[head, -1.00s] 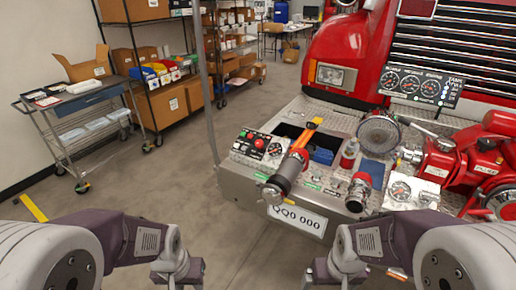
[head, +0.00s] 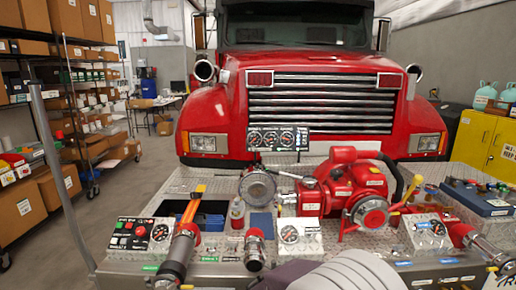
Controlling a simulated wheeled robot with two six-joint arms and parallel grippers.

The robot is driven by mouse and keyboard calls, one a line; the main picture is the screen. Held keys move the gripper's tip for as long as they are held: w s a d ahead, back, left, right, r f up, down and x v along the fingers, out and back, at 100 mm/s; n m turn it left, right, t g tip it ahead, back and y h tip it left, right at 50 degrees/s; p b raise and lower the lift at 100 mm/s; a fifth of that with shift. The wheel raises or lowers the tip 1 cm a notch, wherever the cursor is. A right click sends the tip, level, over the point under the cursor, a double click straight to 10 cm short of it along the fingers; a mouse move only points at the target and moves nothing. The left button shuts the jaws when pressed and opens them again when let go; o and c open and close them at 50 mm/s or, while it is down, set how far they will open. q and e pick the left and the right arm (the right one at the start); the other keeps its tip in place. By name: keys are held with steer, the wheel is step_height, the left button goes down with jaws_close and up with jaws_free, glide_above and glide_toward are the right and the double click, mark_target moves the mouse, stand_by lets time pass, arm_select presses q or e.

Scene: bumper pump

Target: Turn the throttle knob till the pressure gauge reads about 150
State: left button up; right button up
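Several round gauges are in the head view, and I cannot tell which is the pressure gauge. A black panel with three gauges (head: 276,138) stands before the grille. Other gauges are on the left control panel (head: 160,232), beside the red pump (head: 289,234) and on the right panel (head: 437,228). Their readings are too small to make out. The left control panel (head: 128,233) has red and green buttons. The right panel (head: 430,230) has small controls; I cannot tell which is the throttle knob. Neither gripper is in view; part of my arm shows at the bottom.
The red pump (head: 345,190) sits on the metal bumper deck (head: 210,183), before the red truck (head: 310,95). Hose fittings (head: 178,262) stick out at the front. A pole (head: 62,175) and shelves stand left, a yellow cabinet (head: 482,140) right. Floor is free at left.

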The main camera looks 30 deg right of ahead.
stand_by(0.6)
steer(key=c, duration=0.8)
